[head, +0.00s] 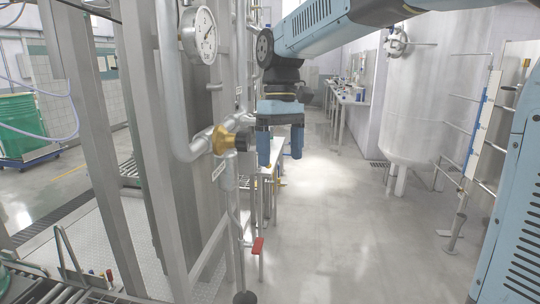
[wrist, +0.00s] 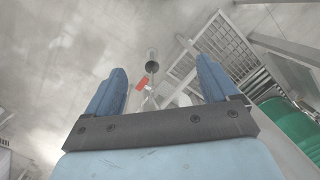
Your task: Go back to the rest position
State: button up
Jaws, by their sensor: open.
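My gripper (head: 280,150) hangs from my blue arm in the middle of the head view, pointing down beside the steel pipework. Its two blue fingers are apart with nothing between them. In the wrist view my gripper (wrist: 160,88) also shows open and empty, with the floor below it. A red-handled valve (head: 257,246) sits on a thin pipe below and left of my gripper; its red handle (wrist: 142,83) shows between the fingers in the wrist view, apart from them.
A pressure gauge (head: 199,36) and a brass-collared valve with a black knob (head: 226,140) are close left of my gripper. A steel tank (head: 425,95) stands right. A green drum (head: 20,124) stands far left. The floor (head: 345,220) in the middle is clear.

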jog(key=s+d+f+m+t, duration=0.3)
jog(key=s+d, duration=0.4)
jog(key=d, duration=0.3)
jog(key=s+d+f+m+t, duration=0.2)
jog(key=s+d+m+t, duration=0.2)
jog(key=s+d, duration=0.3)
jog(key=d, duration=0.4)
jog(key=shift+s+f+m, duration=0.3)
jog(key=shift+s+f, duration=0.1)
dwell(0.9)
jog(key=m+g+y, duration=0.2)
jog(key=m+y, duration=0.9)
jog(key=y, duration=0.7)
send_near(248, 142)
jog(key=a, duration=0.3)
jog(key=w+a, duration=0.1)
jog(key=a, duration=0.2)
jog(key=w+a, duration=0.1)
jog(key=a, duration=0.2)
jog(key=shift+w+a, duration=0.15)
jog(key=shift+a, duration=0.05)
jog(key=shift+c, duration=0.3)
